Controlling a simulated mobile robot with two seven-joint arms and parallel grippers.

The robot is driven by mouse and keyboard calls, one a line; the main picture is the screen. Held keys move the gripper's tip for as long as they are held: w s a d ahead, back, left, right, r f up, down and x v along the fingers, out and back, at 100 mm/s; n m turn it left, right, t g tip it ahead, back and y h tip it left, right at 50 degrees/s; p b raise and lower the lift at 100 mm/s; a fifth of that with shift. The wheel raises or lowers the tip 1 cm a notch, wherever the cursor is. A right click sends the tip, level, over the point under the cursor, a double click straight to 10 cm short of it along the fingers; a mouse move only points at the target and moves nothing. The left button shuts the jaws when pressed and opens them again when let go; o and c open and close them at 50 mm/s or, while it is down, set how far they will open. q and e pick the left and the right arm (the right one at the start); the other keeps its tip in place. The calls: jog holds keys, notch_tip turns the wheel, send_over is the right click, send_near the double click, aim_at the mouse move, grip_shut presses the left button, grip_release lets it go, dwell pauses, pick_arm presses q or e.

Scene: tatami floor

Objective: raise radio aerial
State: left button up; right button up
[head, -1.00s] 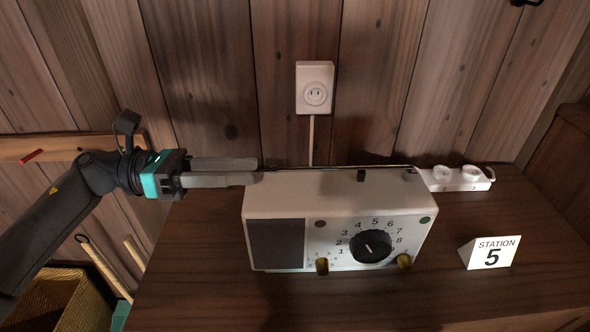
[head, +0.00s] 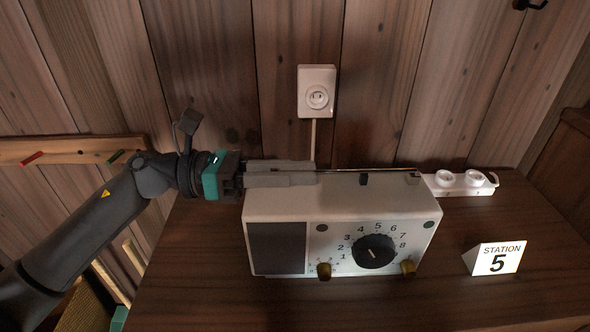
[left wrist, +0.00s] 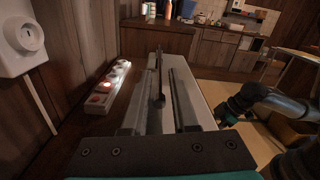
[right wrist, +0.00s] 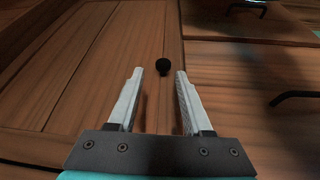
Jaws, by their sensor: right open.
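The white radio (head: 340,205) stands on the dark wooden cabinet top, with a large black dial and two brass-coloured knobs on its front. Its thin aerial (head: 395,168) lies flat along the back top edge, near a small black part (head: 364,179). My left gripper (head: 316,172) reaches in from the left over the radio's back top edge. In the left wrist view its fingers are apart, with the dark aerial (left wrist: 158,72) running between them; contact cannot be seen. My right gripper (right wrist: 157,72) is open and empty, facing wooden boards with a black knob.
A wall socket (head: 317,92) with a cord is behind the radio. A white power strip (head: 462,184) lies to its right, its light glowing red in the left wrist view. A "STATION 5" sign (head: 496,258) stands at right front. The cabinet top before the radio is clear.

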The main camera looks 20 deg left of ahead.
pick_arm(q)
grip_shut()
dwell(1.1)
